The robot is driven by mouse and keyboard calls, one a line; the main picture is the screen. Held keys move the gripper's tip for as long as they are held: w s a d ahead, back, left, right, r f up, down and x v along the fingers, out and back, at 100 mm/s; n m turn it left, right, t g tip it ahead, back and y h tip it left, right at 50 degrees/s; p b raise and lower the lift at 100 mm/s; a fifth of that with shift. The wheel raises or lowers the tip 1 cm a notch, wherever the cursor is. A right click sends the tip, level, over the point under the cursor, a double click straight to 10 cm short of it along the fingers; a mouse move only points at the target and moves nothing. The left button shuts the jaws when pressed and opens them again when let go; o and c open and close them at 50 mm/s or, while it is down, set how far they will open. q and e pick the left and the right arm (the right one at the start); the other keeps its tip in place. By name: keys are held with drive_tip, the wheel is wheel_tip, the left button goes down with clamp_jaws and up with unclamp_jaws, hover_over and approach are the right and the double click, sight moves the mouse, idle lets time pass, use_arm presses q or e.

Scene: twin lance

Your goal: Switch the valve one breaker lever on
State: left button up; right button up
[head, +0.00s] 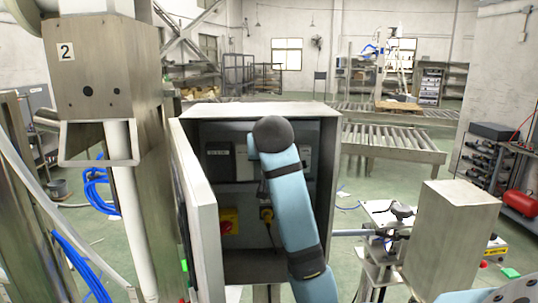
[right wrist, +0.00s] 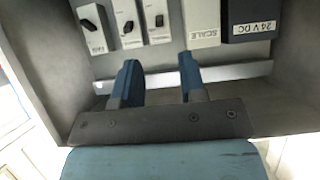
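An open grey breaker cabinet (head: 326,135) stands in the middle of the head view, its door (head: 203,215) swung out to the left. The right wrist view shows a row of pale breakers with small black levers: a left one (right wrist: 91,27), a middle one (right wrist: 126,22) and a right one (right wrist: 157,20). Their labels are too small to read surely, so I cannot tell which is valve one. My right gripper (right wrist: 158,70) is open and empty inside the cabinet, its blue fingers below the breakers and apart from the levers. My left gripper is out of view.
Right of the breakers are a pale block marked SCALE (right wrist: 202,22) and a dark block marked 24 V DC (right wrist: 250,20). A red and yellow switch (head: 228,222) sits low in the cabinet. The cabinet walls enclose my right gripper. A roller conveyor (head: 390,145) stands behind.

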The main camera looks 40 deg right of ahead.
drive_tip(key=shift+v, duration=2.4)
